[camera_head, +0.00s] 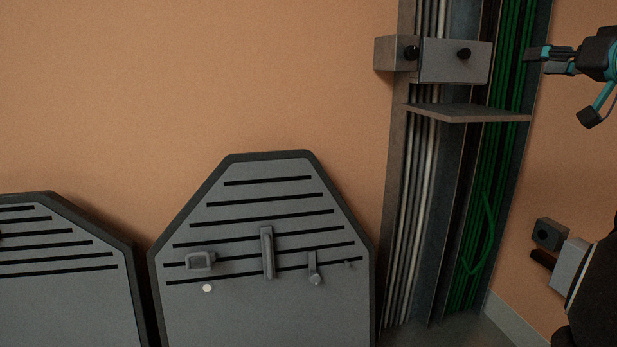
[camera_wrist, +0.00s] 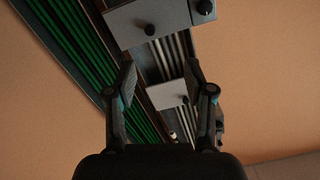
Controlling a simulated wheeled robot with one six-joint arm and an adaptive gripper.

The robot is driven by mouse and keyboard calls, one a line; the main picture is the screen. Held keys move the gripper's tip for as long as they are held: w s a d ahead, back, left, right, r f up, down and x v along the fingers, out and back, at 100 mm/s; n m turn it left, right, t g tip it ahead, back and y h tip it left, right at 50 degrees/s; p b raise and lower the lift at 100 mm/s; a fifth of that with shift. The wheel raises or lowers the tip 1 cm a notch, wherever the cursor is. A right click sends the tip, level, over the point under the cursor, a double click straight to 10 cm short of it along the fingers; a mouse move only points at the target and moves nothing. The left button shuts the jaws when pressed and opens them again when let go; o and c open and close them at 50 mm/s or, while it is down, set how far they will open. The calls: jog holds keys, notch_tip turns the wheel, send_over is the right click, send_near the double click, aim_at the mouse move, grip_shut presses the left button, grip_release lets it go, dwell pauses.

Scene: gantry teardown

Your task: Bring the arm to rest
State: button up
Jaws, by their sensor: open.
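My gripper (camera_head: 540,61) is at the upper right of the head view, in front of the right edge of the cable channel (camera_head: 463,190). Its fingers point left and stand apart, with nothing between them. In the wrist view my gripper (camera_wrist: 160,85) also shows its two fingers spread wide. The cable channel with green cables (camera_wrist: 85,50) and pale cables lies beyond them. A grey box with black knobs (camera_head: 455,60) is fixed on the channel, left of my gripper and apart from it. That box also shows at the top of the wrist view (camera_wrist: 150,20).
A grey shelf plate (camera_head: 470,114) juts from the channel below the box. Two dark slotted panels lean at the wall; the middle panel (camera_head: 260,310) carries small fittings, and the left panel (camera_head: 65,295) is partly cut off. The orange wall (camera_head: 180,80) at upper left is bare.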

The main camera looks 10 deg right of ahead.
jog(key=s+a+f+g+y+p, duration=0.15)
jog(key=a+f+g, duration=0.25)
jog(key=a+f, duration=0.6)
jog(key=a+f+g+p, duration=0.3)
jog(key=a+f, duration=0.2)
jog(key=a, duration=0.9)
jog(key=s+a+f+g+h+p, duration=0.1)
jog(key=s+a+f, duration=0.2)
jog(key=s+f, duration=0.3)
jog(key=s+a+f+n+g+h+p, duration=0.1)
jog(key=s+a+f+g, duration=0.1)
jog(key=s+a+f, duration=0.2)
jog(key=s+a+f+n+g+h+p, duration=0.1)
jog(key=s+a+f, duration=0.3)
jog(key=s+f, duration=0.4)
notch_tip(320, 180, down, 3)
jog(key=shift+a+r+g+p, duration=0.15)
jog(key=shift+a+g+p, duration=0.15)
jog(key=shift+g, duration=0.1)
